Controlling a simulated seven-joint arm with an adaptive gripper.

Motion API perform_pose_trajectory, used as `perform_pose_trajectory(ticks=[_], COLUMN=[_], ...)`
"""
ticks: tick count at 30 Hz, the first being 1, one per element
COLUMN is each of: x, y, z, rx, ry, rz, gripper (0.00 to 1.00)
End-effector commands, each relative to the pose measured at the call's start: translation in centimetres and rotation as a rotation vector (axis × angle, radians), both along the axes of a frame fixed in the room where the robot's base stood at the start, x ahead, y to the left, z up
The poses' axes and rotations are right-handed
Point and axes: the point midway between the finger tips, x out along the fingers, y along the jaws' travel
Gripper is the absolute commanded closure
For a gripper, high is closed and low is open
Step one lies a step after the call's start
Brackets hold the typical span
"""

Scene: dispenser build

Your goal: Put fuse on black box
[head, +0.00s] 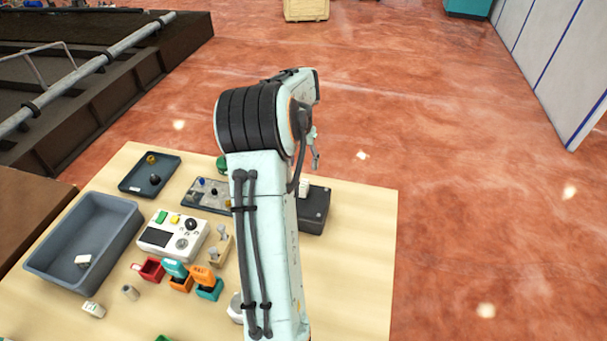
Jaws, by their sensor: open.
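The black box (316,212) stands near the table's right edge, partly hidden behind my arm. A small white piece (304,187) shows at its upper left, beside the arm; I cannot tell whether it rests on the box. Small white pieces also lie in the grey bin (40,262) and on the table (94,310) in front of it. I cannot tell which piece is the fuse. My gripper (316,158) is partly hidden behind my arm's wrist, appears above the black box's far side and is open, with nothing seen in it.
A white control panel (158,237), a dark tray (135,184) and a plate with knobs (196,205) fill the table's left and middle. Teal and orange tools (203,275) stand in small holders near a red bin (151,270). The table's front right (355,290) is clear.

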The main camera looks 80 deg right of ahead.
Motion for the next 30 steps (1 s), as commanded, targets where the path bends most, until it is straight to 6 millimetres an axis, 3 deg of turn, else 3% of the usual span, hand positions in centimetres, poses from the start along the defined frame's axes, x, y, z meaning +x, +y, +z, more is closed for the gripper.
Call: perform_pose_trajectory(ticks=[5,13,17,20,21,23,24,27,30], x=[0.0,0.2,3.3,8.5,10.6,13.0,13.8,12.8,9.2], y=[0.2,0.4,2.9,9.0,12.6,18.9,23.4,34.0,41.0], z=[1.8,2.1,3.3,5.4,6.4,7.6,8.3,9.0,8.5], rx=[-0.001,0.001,0.011,0.040,0.054,0.081,0.098,0.134,0.151], ry=[-0.001,-0.001,-0.020,-0.050,-0.063,-0.073,-0.075,-0.059,-0.020], rz=[0.000,0.004,0.095,0.284,0.390,0.573,0.704,1.042,1.329], gripper=[0.53,0.53,0.53,0.53,0.53,0.53,0.53,0.53,0.53])
